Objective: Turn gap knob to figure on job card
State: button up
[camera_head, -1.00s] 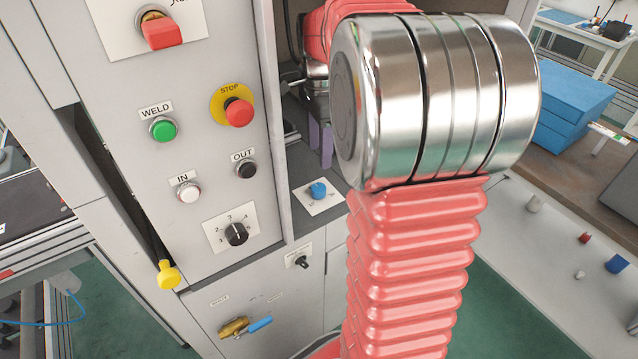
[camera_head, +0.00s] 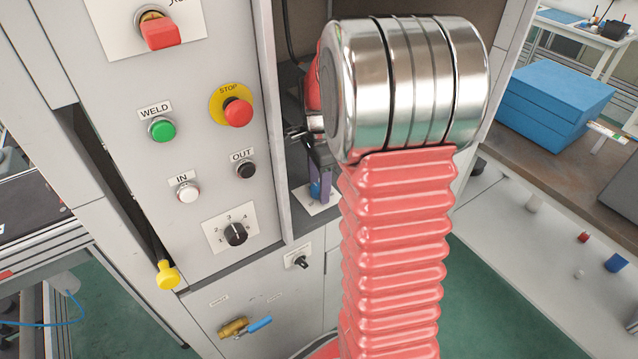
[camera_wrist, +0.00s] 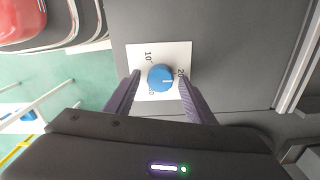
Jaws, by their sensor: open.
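The blue gap knob (camera_wrist: 161,78) sits on a white scale plate (camera_wrist: 139,52) on a grey surface. In the wrist view, 10 shows at upper left of the knob and 20 at its right. A pale line on the knob points right, toward the 20. My gripper (camera_wrist: 159,80) is open, its purple fingers on either side of the knob with gaps showing. In the head view, the knob (camera_head: 315,190) is partly hidden behind a purple finger. I cannot make out a job card.
The panel at left carries a black numbered selector (camera_head: 236,233), a red stop button (camera_head: 238,112), a green weld button (camera_head: 162,129) and in/out buttons. The cabinet wall stands close left of my gripper. Blue boxes (camera_head: 556,104) lie on the bench at right.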

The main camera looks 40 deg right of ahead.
jog(key=shift+c, duration=0.7)
jog(key=c, duration=0.9)
jog(key=n, duration=0.5)
jog(key=shift+w, duration=0.1)
jog(key=n, duration=0.5)
jog(key=shift+n, duration=0.4)
jog(key=n, duration=0.6)
jog(key=shift+w+a, duration=0.1)
jog(key=shift+w, duration=0.05)
jog(key=n, duration=0.7)
jog(key=shift+a, duration=0.1)
